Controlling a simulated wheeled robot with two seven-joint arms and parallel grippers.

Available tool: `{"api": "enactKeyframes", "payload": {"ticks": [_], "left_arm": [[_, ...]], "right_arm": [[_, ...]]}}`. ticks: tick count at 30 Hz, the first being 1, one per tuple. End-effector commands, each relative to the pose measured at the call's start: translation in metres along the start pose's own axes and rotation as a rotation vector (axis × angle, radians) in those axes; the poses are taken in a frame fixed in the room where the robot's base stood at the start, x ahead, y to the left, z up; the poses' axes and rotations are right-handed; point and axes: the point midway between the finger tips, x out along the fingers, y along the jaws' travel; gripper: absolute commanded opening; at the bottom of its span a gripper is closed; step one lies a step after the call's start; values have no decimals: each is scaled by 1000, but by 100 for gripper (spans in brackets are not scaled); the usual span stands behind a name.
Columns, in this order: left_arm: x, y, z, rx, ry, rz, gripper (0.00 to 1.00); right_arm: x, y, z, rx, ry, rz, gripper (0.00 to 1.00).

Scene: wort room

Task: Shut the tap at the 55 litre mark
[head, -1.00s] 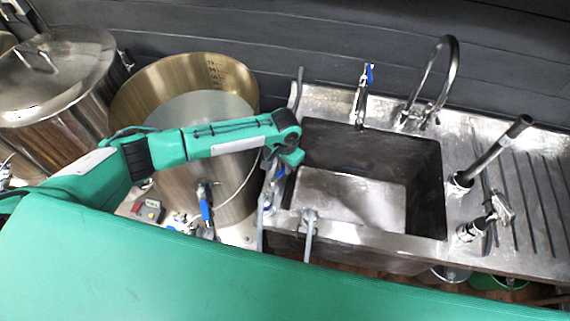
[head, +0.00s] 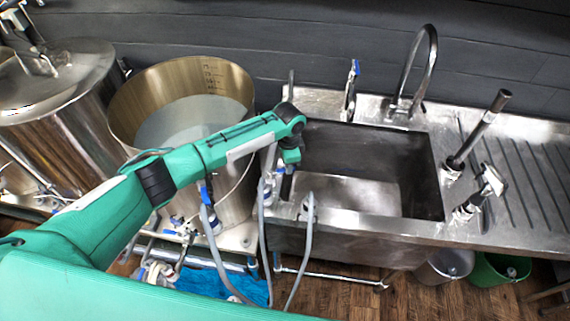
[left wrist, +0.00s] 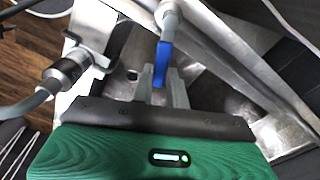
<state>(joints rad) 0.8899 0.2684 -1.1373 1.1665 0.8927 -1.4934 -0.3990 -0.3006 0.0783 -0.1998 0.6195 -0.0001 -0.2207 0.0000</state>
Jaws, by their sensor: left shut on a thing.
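A large steel pot (head: 125,115) with its lid off stands left of the sink, part-filled with clear-looking liquid (head: 180,120). Dark litre marks (head: 210,75) run down its inner back wall; their numbers are too small to read. My left gripper (head: 286,182) is at the sink's left edge, beyond the pot. In the left wrist view its two fingers (left wrist: 161,88) are shut on a blue tap handle (left wrist: 163,60) at the end of a grey fitting. In the head view the arm and gripper mostly hide that handle. My right gripper is not in view.
The steel sink (head: 420,228) has a curved faucet (head: 430,50) and a blue-handled tap (head: 352,85) behind it. Grey hoses (head: 306,245) hang at its front. A blue-handled valve (head: 205,192) is on the pot's front. A lidded vessel (head: 75,130) stands left. A green bucket (head: 492,268) is below.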

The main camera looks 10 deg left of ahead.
Motion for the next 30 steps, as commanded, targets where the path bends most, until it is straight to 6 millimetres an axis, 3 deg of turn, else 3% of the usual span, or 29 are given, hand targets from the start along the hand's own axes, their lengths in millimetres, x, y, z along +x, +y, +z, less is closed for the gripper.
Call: {"api": "enactKeyframes", "payload": {"ticks": [5, 17, 30], "left_arm": [[-1, 10, 0, 149, 1, 0, 0], [0, 21, 4, 362, 0, -1, 0], [1, 24, 5, 409, -1, -1, 0]], "right_arm": [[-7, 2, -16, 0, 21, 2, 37], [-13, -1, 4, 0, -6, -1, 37], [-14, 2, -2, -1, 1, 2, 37]]}}
